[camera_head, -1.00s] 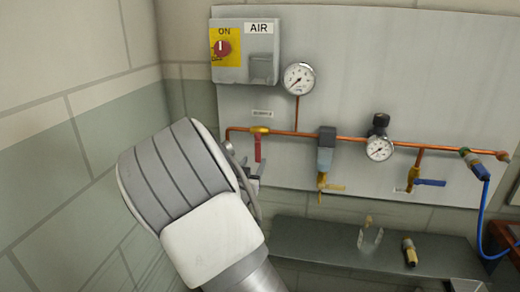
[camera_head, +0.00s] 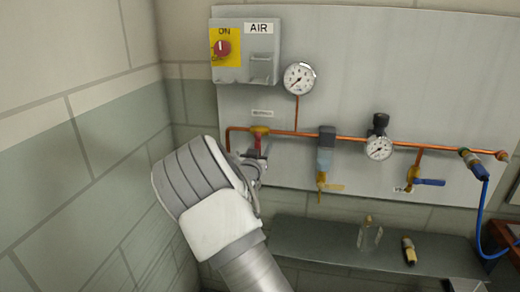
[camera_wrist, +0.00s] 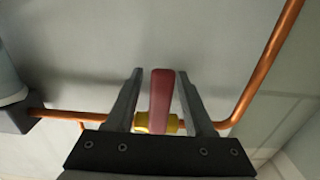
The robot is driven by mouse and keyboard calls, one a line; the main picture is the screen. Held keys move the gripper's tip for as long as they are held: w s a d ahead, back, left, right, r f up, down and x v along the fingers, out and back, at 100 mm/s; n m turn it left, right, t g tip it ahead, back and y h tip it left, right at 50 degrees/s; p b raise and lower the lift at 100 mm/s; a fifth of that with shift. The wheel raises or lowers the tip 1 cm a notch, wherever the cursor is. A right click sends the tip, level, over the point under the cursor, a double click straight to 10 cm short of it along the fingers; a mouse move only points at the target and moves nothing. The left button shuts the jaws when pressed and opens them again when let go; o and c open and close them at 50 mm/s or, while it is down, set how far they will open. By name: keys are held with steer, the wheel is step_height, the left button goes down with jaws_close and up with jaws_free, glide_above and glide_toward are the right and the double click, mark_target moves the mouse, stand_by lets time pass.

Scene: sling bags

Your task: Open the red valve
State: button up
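The red valve is a red lever handle (camera_head: 258,142) on a yellow valve body (camera_head: 260,129), set in the copper pipe on the left of the grey wall panel. The lever hangs down, across the pipe. My gripper (camera_head: 254,165) is at the lever, and its fingers are small and partly hidden in the head view. In the wrist view the red handle (camera_wrist: 161,98) stands between the two fingers of my open gripper (camera_wrist: 160,73). The yellow body (camera_wrist: 158,124) is partly hidden behind the gripper base.
A copper pipe (camera_head: 296,132) runs across the panel, with a filter unit (camera_head: 326,150), a gauge (camera_head: 379,148) and a blue-handled valve (camera_head: 428,182) to the right. A switch box (camera_head: 244,50) is above. A dark shelf (camera_head: 310,240) lies below; a wall closes the left.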

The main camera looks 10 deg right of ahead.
jaws_close()
stand_by(1.2)
